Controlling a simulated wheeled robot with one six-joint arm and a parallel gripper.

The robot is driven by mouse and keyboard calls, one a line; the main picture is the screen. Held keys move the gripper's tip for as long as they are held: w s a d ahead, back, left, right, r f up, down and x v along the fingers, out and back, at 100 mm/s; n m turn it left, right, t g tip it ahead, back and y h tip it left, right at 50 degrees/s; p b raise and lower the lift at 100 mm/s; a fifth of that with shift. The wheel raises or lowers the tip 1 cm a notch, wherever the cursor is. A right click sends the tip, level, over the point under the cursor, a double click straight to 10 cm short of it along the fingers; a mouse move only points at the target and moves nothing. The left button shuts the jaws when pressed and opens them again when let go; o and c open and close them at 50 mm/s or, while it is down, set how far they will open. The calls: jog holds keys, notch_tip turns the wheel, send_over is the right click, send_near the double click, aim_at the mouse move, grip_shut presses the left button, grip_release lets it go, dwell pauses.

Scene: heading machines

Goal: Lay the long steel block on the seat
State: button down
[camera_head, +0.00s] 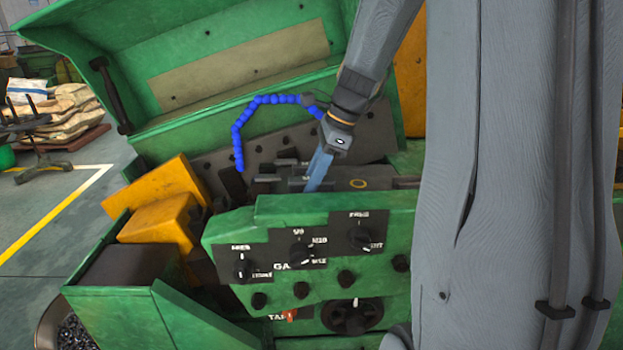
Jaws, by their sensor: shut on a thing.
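My gripper (334,143) reaches down from the upper right into the open green machine. It is shut on the long steel block (319,170), a bluish-grey bar that hangs tilted below the jaws. The block's lower end is over the dark metal parts behind the green control panel; I cannot tell whether it touches them. The seat cannot be told apart for certain among these dark parts. The fingertips are small and partly hidden by the gripper body.
The green control panel (330,250) with knobs stands in front of the work area. A blue segmented hose (240,130) arches to the left of my gripper. The raised green lid (230,60) is behind. Yellow housings (160,215) stand at left. My grey arm covers the right side.

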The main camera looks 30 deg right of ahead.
jog(key=c, duration=1.4)
grip_release()
jog(key=shift+f, duration=0.1)
jog(key=b+v, duration=0.4)
jog(key=v, duration=0.8)
